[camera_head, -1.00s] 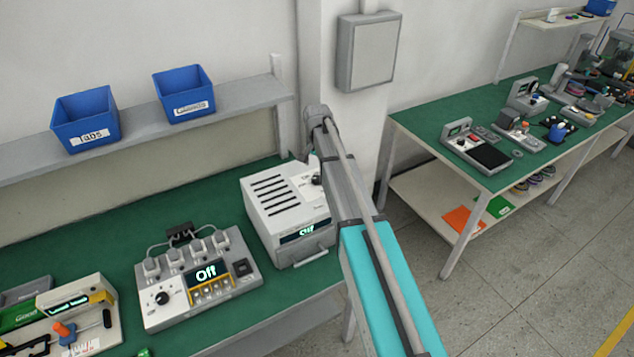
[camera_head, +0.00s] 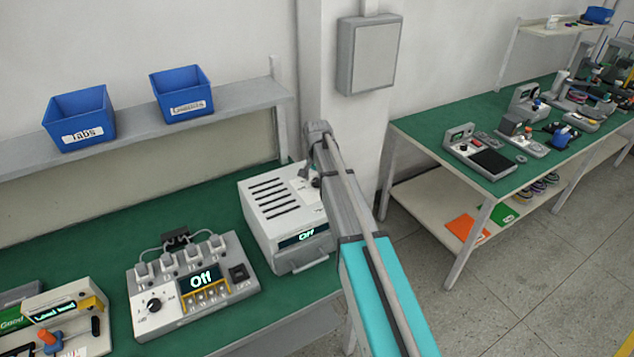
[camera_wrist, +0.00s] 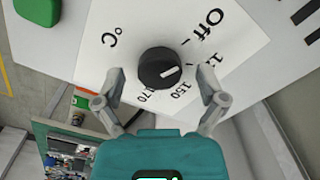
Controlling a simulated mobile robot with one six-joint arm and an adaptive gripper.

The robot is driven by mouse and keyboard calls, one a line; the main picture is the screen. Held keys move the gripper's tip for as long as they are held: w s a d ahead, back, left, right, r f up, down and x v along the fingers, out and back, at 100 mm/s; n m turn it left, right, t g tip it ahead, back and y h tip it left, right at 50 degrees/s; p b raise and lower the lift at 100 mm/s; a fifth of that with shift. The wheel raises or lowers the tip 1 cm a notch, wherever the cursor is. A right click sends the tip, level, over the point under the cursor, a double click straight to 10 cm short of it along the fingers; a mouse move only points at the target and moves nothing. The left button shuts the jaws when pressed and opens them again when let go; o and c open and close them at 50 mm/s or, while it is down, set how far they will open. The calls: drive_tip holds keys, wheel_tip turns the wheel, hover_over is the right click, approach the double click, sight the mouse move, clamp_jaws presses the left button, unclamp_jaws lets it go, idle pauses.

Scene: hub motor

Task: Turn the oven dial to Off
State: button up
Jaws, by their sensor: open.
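The oven is a white box (camera_head: 257,222) with dark vent slots on the green bench in the head view; its small display (camera_head: 301,236) reads Off. In the wrist view its black round dial (camera_wrist: 158,68) sits on a white panel with Off, 150, 170 and °C printed around it. The dial's white mark points right, between the Off print and the 150. My gripper (camera_wrist: 160,76) is open, with one finger on each side of the dial; I cannot tell whether either touches it. In the head view my arm partly hides the dial and the oven's right side.
Left of the oven stands a grey-white console (camera_head: 207,310) with a knob and a display reading Off. Blue bins (camera_head: 80,121) stand on the shelf above. A wall pillar (camera_head: 318,60) rises behind my arm. A second green bench (camera_head: 425,128) stands to the right.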

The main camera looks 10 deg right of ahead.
drive_tip(key=c, duration=1.2)
drive_tip(key=shift+o, duration=0.2)
drive_tip(key=shift+n, duration=1)
drive_tip(key=o, duration=1.2)
drive_tip(key=shift+c, duration=0.2)
